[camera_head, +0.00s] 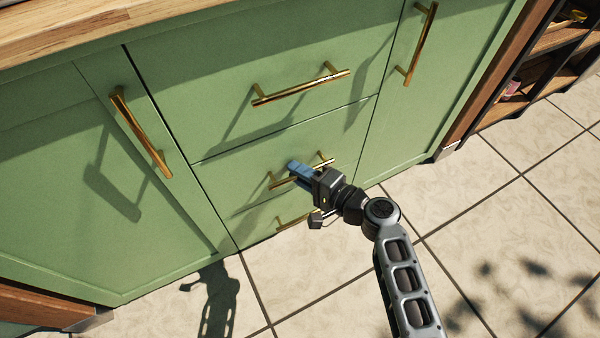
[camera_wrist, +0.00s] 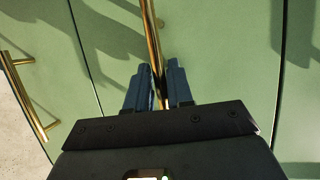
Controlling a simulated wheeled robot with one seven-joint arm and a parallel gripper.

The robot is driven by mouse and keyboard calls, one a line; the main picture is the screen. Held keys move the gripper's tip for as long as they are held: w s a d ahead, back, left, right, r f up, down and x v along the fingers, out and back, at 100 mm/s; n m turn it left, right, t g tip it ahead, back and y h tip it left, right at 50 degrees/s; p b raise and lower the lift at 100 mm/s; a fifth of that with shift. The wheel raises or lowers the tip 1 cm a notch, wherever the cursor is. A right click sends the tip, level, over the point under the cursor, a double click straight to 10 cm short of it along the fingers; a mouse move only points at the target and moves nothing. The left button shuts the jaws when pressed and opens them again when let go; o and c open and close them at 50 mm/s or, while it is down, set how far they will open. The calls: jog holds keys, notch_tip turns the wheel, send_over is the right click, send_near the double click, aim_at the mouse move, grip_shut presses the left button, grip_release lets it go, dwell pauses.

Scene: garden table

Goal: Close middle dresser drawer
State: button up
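The green dresser has a middle column with a top drawer (camera_head: 235,75), a middle drawer (camera_head: 225,178) and a bottom drawer (camera_head: 255,228). The middle drawer's front looks close to flush with its neighbours; I cannot tell whether a small gap is left. Its gold bar handle (camera_head: 325,163) is partly hidden by my gripper (camera_head: 293,167). In the wrist view, the handle (camera_wrist: 152,40) runs down between the blue fingers of my gripper (camera_wrist: 159,88). The narrow gap between the fingers is about filled by the handle, so they look shut on it.
The top drawer handle (camera_head: 300,88) is above, and the bottom drawer handle (camera_head: 290,220) is just below my gripper. Doors with gold handles (camera_head: 140,132) (camera_head: 422,45) flank the drawers. A wooden shelf unit (camera_head: 530,75) stands at right. The tiled floor (camera_head: 480,230) in front is clear.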

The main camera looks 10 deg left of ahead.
jog(key=shift+r, duration=0.15)
jog(key=p+v, duration=0.2)
jog(key=v, duration=0.5)
jog(key=shift+s+d, duration=0.25)
jog(key=shift+d, duration=0.1)
jog(key=shift+s+f, duration=0.1)
jog(key=shift+f, duration=0.15)
jog(key=s+d+f+n+t+h, duration=0.1)
jog(key=s+d+f+h, duration=0.1)
jog(key=s+d+h, duration=0.5)
jog(key=s+d+f+n+t+h, duration=0.1)
jog(key=s+d+f+h, duration=0.15)
jog(key=s+d, duration=0.8)
jog(key=s+d+r+n+t+h, duration=0.1)
jog(key=s+r, duration=0.2)
jog(key=s, duration=0.2)
jog(key=s+d+r+h, duration=0.1)
jog(key=s+r, duration=0.2)
jog(key=s, duration=0.3)
jog(key=s+r+n+t+h, duration=0.15)
jog(key=s+r, duration=0.25)
jog(key=r, duration=0.5)
jog(key=s+r+n+t, duration=0.2)
jog(key=s+r+n, duration=0.15)
jog(key=r, duration=0.55)
notch_tip(320, 180, up, 26)
jog(key=p, duration=2.5)
jog(key=shift+s+d+f, duration=0.15)
jog(key=shift+s+f, duration=0.05)
jog(key=shift+f, duration=0.05)
